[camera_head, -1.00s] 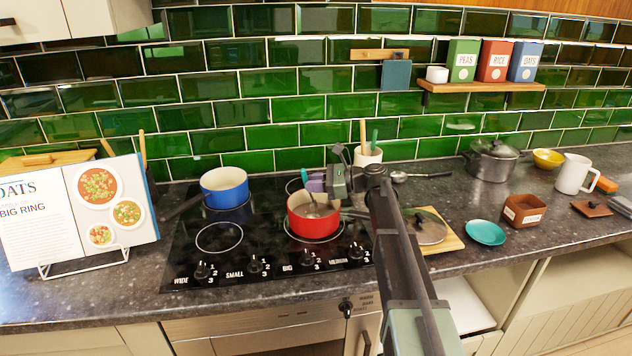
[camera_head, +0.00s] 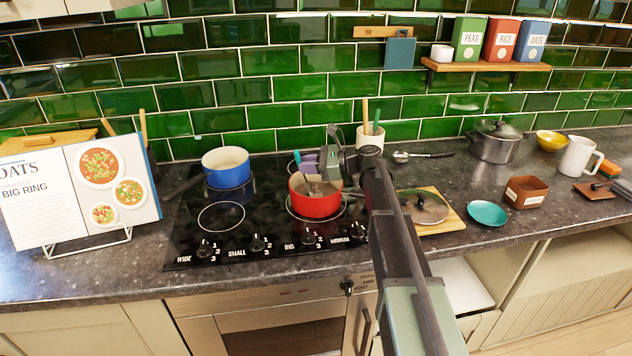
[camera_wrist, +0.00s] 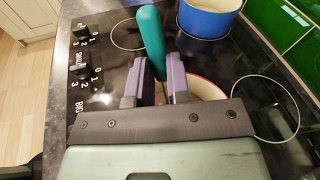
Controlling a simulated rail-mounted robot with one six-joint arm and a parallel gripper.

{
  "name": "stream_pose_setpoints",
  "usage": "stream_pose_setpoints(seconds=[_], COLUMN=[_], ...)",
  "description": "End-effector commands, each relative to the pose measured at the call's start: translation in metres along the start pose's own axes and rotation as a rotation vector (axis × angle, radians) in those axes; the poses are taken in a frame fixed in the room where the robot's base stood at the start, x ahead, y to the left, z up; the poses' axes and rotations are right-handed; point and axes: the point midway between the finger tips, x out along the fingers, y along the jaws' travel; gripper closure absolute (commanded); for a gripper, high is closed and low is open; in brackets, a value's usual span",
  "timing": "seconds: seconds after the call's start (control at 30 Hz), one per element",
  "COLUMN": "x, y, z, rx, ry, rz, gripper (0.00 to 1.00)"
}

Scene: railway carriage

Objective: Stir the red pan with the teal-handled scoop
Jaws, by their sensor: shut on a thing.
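The red pan (camera_head: 314,205) stands on the right part of the black hob, and a strip of its rim shows in the wrist view (camera_wrist: 206,84). My gripper (camera_head: 309,162) is just above the pan's back side. Its purple fingers (camera_wrist: 155,82) are shut on the teal-handled scoop (camera_wrist: 151,40), whose handle tip also shows in the head view (camera_head: 297,156). The handle stands up and tilts. The scoop's lower end goes down into the pan; its head is hard to make out there, and my gripper hides it in the wrist view.
A blue pan (camera_head: 226,165) stands on the hob's back left. A glass lid (camera_head: 425,207) lies on a wooden board right of my arm. A utensil pot (camera_head: 370,136) stands behind, beside a ladle (camera_head: 420,155). Knobs (camera_head: 258,243) line the hob's front. The front left ring is clear.

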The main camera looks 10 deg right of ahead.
Motion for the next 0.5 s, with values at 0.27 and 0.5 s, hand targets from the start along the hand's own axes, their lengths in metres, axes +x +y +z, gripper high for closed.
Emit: stream_pose_setpoints(seconds=[0.27, 0.5], x=[-0.008, -0.031], y=[0.013, 0.019], z=[0.001, -0.002], rx=[0.000, 0.000], ry=[0.000, 0.000], rz=[-0.001, 0.000], gripper=[1.00, 1.00])
